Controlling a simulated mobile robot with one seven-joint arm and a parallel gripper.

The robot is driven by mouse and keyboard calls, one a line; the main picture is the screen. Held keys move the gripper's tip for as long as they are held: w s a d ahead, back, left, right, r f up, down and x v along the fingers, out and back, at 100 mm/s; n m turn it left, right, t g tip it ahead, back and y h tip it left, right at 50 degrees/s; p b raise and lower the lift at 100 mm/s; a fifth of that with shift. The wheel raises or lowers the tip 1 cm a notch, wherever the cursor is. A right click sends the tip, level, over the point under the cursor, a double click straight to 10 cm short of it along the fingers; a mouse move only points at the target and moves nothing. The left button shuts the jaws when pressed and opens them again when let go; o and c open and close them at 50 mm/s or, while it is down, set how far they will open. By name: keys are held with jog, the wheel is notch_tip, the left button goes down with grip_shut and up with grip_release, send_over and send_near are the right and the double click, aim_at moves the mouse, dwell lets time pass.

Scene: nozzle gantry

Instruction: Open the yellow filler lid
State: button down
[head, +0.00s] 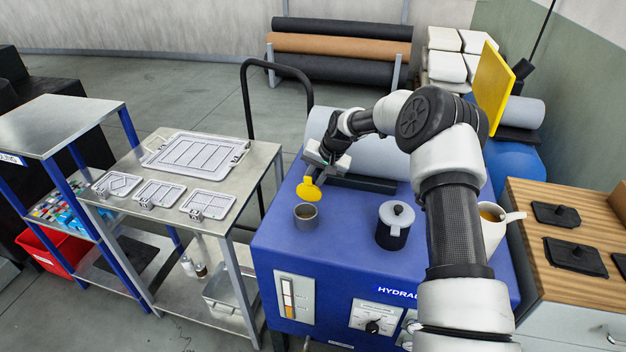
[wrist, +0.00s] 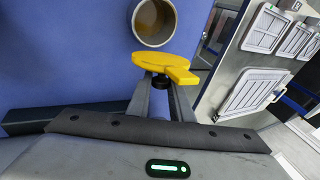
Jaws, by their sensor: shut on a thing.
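The yellow filler lid (head: 308,189) is a round disc with a tab. It is off the mouth of the grey filler neck (head: 306,214), just behind it in the head view. My gripper (head: 319,173) is shut on the lid from behind. In the wrist view the lid (wrist: 160,66) sits at the fingertips (wrist: 163,88), with a dark part between the fingers. The open round mouth of the neck (wrist: 154,22) shows above it, brownish inside. I cannot tell whether the lid is still joined to the neck.
The neck stands on a blue hydraulic cabinet (head: 277,241). A metal table (head: 137,170) with several grey trays is at the left. A dark bar (head: 362,183) lies behind the neck.

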jog(key=shift+w+f+g, duration=0.15)
jog(key=shift+f+g, duration=0.05)
jog(key=shift+g, duration=0.1)
dwell(0.4)
jog(key=c, duration=1.6)
grip_release()
jog(key=shift+a, duration=0.1)
jog(key=shift+c, duration=0.2)
jog(key=b+v, duration=0.1)
jog(key=v, duration=1.6)
jog(key=shift+d+r, duration=0.2)
